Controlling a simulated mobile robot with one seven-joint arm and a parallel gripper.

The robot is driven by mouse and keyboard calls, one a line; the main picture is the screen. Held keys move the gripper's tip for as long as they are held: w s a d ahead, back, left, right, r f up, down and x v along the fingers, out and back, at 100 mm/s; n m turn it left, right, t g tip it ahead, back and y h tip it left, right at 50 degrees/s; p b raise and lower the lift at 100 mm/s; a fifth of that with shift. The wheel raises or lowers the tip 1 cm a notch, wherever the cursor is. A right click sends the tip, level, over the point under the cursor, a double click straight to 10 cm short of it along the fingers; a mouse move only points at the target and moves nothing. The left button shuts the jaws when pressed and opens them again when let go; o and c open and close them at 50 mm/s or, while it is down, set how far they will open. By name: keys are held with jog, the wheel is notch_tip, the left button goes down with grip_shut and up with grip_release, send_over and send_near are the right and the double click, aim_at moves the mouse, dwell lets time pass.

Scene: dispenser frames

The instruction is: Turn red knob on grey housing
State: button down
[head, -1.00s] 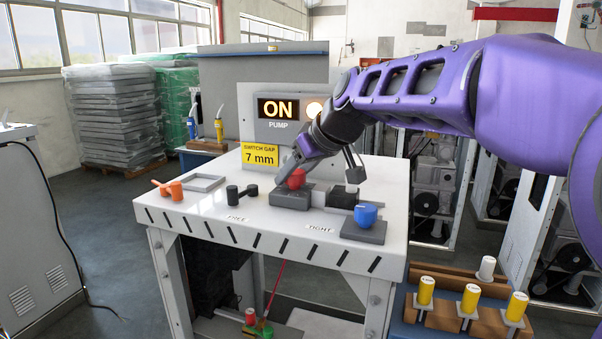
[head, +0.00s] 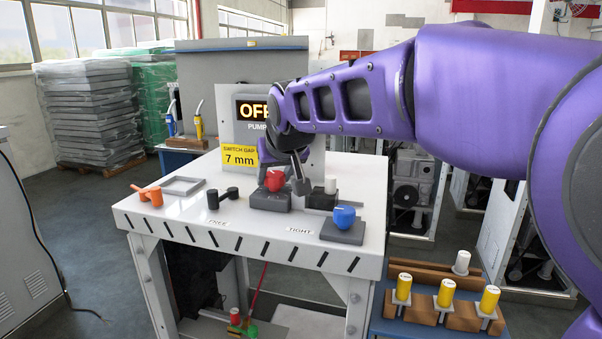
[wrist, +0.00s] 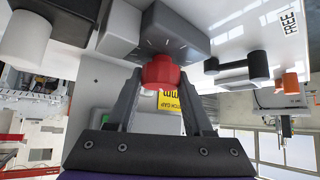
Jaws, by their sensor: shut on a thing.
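The red knob (head: 274,181) sits on top of the grey housing (head: 268,200) on the white table. In the wrist view the red knob (wrist: 160,70) is between the two fingers of my gripper (wrist: 161,79), which touch it from both sides. The grey housing (wrist: 175,32) lies beyond it. In the head view my gripper (head: 283,174) reaches down to the knob from behind and partly hides it. The pump sign (head: 253,108) behind reads OFF, its right end covered by my arm.
A blue knob (head: 344,216) on a grey base and a white knob (head: 331,184) stand right of the housing. A black handle piece (head: 222,198) and an orange one (head: 148,194) lie left. A yellow "switch gap 7 mm" label (head: 239,156) stands behind.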

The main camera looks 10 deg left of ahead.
dwell(0.3)
jog(key=shift+c, duration=1.5)
grip_release()
jog(key=shift+r, duration=0.15)
